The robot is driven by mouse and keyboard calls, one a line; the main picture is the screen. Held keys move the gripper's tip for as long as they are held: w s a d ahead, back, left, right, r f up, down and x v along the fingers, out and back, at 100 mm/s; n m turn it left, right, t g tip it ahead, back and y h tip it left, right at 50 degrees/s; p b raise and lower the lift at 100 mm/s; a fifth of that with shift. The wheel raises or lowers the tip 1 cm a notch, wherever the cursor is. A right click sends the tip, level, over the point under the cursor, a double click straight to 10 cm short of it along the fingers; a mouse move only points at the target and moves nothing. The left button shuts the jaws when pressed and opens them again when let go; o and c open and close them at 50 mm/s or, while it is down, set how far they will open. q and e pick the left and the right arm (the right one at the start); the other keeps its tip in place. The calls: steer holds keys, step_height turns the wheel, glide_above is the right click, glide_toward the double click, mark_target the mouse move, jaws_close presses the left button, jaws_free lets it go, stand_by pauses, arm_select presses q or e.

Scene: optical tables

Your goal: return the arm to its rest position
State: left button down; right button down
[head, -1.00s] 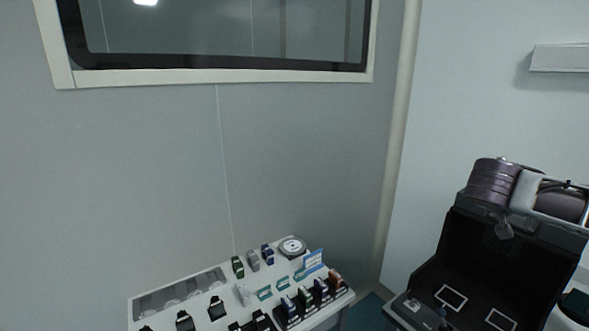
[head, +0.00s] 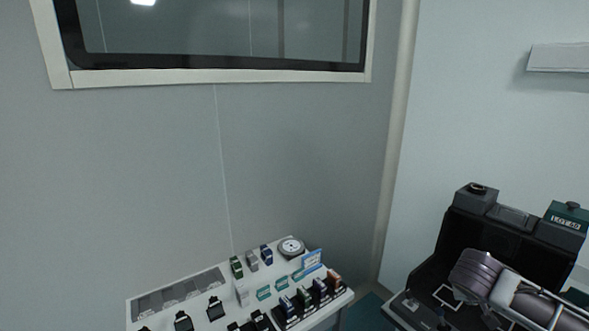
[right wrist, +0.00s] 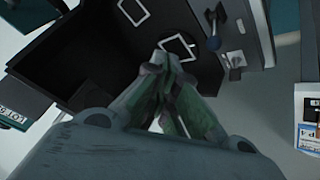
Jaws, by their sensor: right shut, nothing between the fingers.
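My right arm (head: 482,279) reaches in from the lower right of the head view, low in front of a black open-fronted station; its gripper is not clearly seen there. In the right wrist view my right gripper (right wrist: 162,60) is shut, its two fingertips together with nothing between them. Beyond the fingertips lies the dark floor of the station, with two white square outlines (right wrist: 178,47) on it. My left gripper is not in view.
The black station (head: 464,229) has a green box marked LOT 68 (head: 566,220) on top. A white table (head: 200,316) at the lower middle holds several small watch-like items and a round dial (head: 291,247). A grey wall stands behind.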

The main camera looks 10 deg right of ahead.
steer(key=s+a+f+n+g+y, duration=0.1)
steer(key=s+a+f+n+y, duration=0.15)
steer(key=s+a+f, duration=0.45)
steer(key=s+a+f+n+y, duration=0.2)
steer(key=s+a+f+n, duration=0.1)
steer(key=a+f, duration=0.7)
steer(key=s+a+f+n+y, duration=0.1)
steer(key=s+a+n+y, duration=0.2)
steer(key=a, duration=0.8)
step_height(320, 180, down, 34)
steer(key=s+d+m+g+b, duration=0.1)
steer(key=s+d, duration=0.1)
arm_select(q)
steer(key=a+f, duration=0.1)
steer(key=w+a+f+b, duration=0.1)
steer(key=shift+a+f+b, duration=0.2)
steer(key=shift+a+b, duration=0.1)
arm_select(e)
steer(key=s+d+f, duration=0.4)
steer(key=s+f, duration=0.6)
steer(key=s+d+f+g+h, duration=0.1)
steer(key=s+d+f, duration=0.3)
steer(key=s+f, duration=0.7)
steer(key=shift+s+f, duration=0.2)
steer(key=shift+d+h, duration=0.1)
steer(key=shift+h, duration=0.15)
